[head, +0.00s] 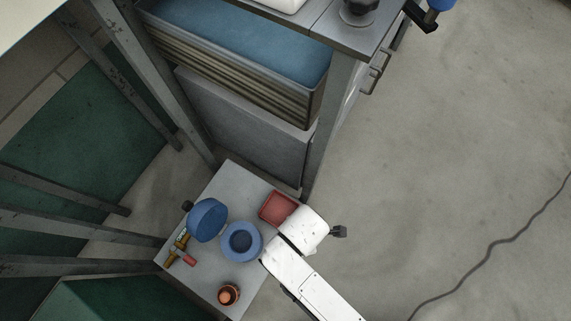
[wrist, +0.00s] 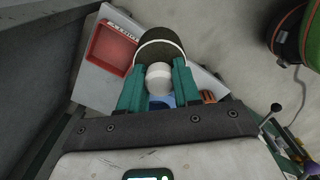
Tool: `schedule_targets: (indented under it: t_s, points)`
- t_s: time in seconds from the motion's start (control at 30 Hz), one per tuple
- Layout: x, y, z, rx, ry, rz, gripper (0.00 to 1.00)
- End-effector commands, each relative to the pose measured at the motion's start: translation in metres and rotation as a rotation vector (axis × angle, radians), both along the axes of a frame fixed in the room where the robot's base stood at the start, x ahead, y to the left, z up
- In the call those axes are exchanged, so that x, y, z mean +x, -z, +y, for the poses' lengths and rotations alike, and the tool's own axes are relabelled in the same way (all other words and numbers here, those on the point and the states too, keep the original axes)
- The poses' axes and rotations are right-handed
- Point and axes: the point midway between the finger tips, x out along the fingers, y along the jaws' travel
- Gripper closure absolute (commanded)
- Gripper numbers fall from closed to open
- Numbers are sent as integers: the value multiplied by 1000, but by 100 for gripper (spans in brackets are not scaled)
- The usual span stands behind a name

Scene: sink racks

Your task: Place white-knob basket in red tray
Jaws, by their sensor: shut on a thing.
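In the wrist view, my gripper (wrist: 158,75) has teal fingers shut on the white knob (wrist: 159,78) of the white-knob basket. The basket's dark round body (wrist: 161,47) with a pale rim extends beyond the fingertips. The red tray (wrist: 110,48) lies left of the basket in that view, on a grey tabletop. In the head view the red tray (head: 278,207) is on the small grey table, partly beside my white arm. The arm hides the gripper and the basket there. I cannot tell the height of the basket above the table.
The small table (head: 203,262) also holds a blue round lid-like piece (head: 207,220), a blue ring-shaped piece (head: 242,241), an orange-brown container (head: 229,294) and brass fittings with a red part (head: 188,259). A metal sink unit (head: 245,110) stands behind it. Open floor lies to the right.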

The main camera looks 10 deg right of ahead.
Motion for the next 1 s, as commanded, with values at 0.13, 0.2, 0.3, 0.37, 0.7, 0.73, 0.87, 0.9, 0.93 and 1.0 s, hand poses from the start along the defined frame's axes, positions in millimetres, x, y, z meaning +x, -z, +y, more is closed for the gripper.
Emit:
schedule_targets:
  t_s: [0.13,0.2,0.3,0.37,0.7,0.73,0.87,0.9,0.93,1.0]
  points:
    - [34,20,12,1,2,-5,100]
    - [48,27,17,0,2,-4,100]
    - [69,37,26,0,3,-4,100]
    - [79,47,29,-2,3,-1,100]
    - [109,84,42,-1,2,0,100]
    - [110,85,42,-1,2,0,100]
    - [115,92,44,0,2,-1,100]
    - [118,97,45,-1,2,-1,100]
    - [118,101,45,-1,2,0,100]
    - [117,113,45,-2,2,2,100]
